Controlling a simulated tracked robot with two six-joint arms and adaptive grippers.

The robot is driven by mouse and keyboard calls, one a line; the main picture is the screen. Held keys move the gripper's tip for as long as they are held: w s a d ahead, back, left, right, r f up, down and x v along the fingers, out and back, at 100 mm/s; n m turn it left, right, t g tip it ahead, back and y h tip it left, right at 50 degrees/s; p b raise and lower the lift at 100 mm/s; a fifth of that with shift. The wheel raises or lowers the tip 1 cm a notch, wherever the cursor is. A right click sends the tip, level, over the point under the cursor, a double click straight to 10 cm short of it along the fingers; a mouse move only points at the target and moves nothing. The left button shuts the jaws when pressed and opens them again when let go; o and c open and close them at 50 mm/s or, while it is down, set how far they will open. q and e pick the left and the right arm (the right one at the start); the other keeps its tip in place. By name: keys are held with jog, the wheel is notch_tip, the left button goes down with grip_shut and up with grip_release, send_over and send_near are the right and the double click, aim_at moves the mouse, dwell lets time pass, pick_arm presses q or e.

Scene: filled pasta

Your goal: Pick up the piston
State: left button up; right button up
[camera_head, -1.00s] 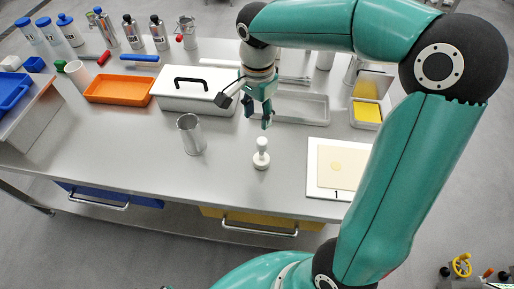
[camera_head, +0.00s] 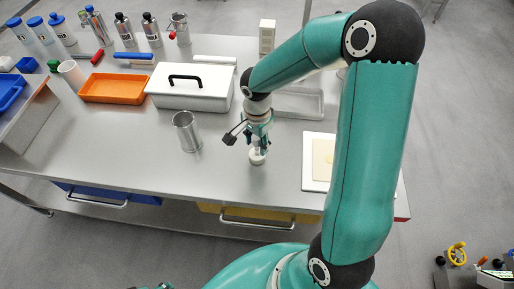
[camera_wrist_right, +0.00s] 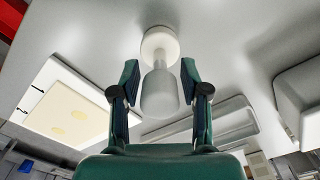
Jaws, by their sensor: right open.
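The piston (camera_head: 257,158) is a white piece with a round base and a knob on top, upright on the grey table. My right gripper (camera_head: 259,143) is lowered over it, and its fingers hide most of the knob and stem in the head view. In the right wrist view the piston (camera_wrist_right: 160,88) stands between the two open fingers of my right gripper (camera_wrist_right: 160,85), with a visible gap on each side.
A metal cup (camera_head: 187,133) stands left of the piston. A white lidded box (camera_head: 190,98) with a black handle and an orange tray (camera_head: 113,92) lie behind. A white board with a pasta sheet (camera_head: 318,165) lies to the right. The table front is clear.

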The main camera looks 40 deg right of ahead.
jog(key=shift+f, duration=0.85)
grip_shut()
jog(key=shift+r, duration=0.15)
